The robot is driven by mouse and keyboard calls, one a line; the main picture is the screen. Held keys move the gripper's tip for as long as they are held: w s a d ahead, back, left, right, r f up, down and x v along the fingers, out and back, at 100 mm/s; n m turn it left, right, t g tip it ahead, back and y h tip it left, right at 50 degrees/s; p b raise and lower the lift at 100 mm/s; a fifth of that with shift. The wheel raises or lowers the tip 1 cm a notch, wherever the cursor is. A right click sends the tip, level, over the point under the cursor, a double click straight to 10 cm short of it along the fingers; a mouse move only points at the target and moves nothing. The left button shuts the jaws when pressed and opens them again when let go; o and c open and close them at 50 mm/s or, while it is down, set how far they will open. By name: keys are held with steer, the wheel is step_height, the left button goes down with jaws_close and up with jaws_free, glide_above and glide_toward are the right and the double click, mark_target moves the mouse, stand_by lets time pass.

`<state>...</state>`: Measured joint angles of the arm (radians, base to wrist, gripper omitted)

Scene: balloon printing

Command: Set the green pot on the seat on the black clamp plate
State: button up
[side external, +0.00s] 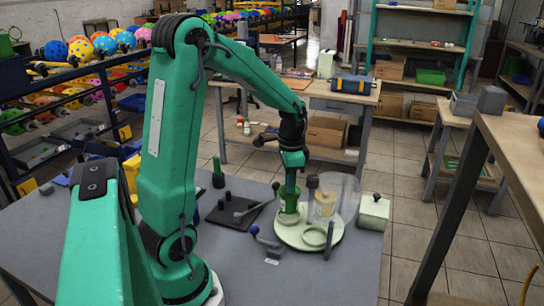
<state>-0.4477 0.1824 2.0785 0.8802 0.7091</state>
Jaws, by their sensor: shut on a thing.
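The black clamp plate (246,216) lies flat on the grey table, left of my gripper, with small posts and a grey lever on it. My gripper (289,203) points straight down over the left part of a pale green round base (295,240). It is shut on the green pot (289,215), which shows just below the fingers. I cannot tell whether the pot touches the round base. The seat on the clamp plate is too small to make out clearly.
The round base also carries a dark post (312,188), a yellowish cup (325,203), clear panels (347,197) and a dark upright piece (329,241). A pale green box (373,212) stands at right. A dark green bottle-like thing (218,174) stands behind the plate. A blue-knobbed lever (262,238) lies in front.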

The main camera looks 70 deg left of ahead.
steer(key=shift+r, duration=2.05)
steer(key=shift+s+a, duration=0.1)
steer(key=s+a, duration=1.2)
steer(key=shift+s+a, duration=0.25)
steer(key=shift+s, duration=0.05)
stand_by(0.8)
steer(key=shift+f, duration=0.1)
stand_by(0.5)
step_height(320, 180, down, 6)
steer(key=shift+f, duration=0.2)
stand_by(1.2)
steer(key=shift+f, duration=0.1)
stand_by(1.2)
